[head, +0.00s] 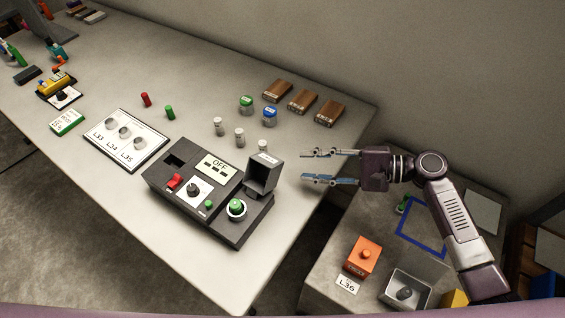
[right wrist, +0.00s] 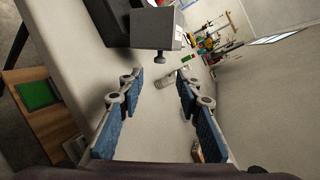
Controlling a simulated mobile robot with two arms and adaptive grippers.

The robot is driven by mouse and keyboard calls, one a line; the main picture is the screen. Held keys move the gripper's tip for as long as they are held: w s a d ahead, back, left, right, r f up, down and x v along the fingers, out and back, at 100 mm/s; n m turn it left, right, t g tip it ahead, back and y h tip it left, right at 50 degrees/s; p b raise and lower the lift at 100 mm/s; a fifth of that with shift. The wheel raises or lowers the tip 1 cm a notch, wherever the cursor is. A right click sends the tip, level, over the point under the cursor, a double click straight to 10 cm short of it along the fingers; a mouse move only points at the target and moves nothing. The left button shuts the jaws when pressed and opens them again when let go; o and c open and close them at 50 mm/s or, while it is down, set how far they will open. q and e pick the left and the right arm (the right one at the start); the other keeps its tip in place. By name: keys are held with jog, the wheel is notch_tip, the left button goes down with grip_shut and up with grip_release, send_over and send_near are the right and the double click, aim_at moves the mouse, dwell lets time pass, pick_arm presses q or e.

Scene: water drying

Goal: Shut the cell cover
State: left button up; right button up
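The dark instrument (head: 205,222) lies on the long table with its display reading OFF. Its cell cover (head: 263,172) is a dark, hollow box standing raised at the instrument's right end. In front of the cover, the round cell (head: 236,208) is exposed with a green-topped item in it. My right gripper (head: 311,166) is open and empty, to the right of the cover and apart from it. In the right wrist view, its open fingers (right wrist: 158,88) face a grey box with a small knob, apparently the cover (right wrist: 157,30). My left gripper is not in view.
Small vials (head: 239,137), a green-capped jar (head: 246,105) and a blue-capped jar (head: 269,117) stand behind the instrument. A white labelled rack (head: 126,140) lies to its left. A side table at right holds an orange block (head: 362,257) and a grey tray (head: 420,294).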

aim_at(266, 171)
jog(key=shift+w+a+f, duration=0.15)
jog(key=shift+w+a, duration=0.05)
jog(key=shift+a, duration=0.2)
jog(key=p+x, duration=0.1)
jog(key=x, duration=0.5)
jog(key=shift+s+a, duration=0.1)
jog(key=shift+a, duration=0.3)
jog(key=shift+c, duration=0.3)
grip_shut()
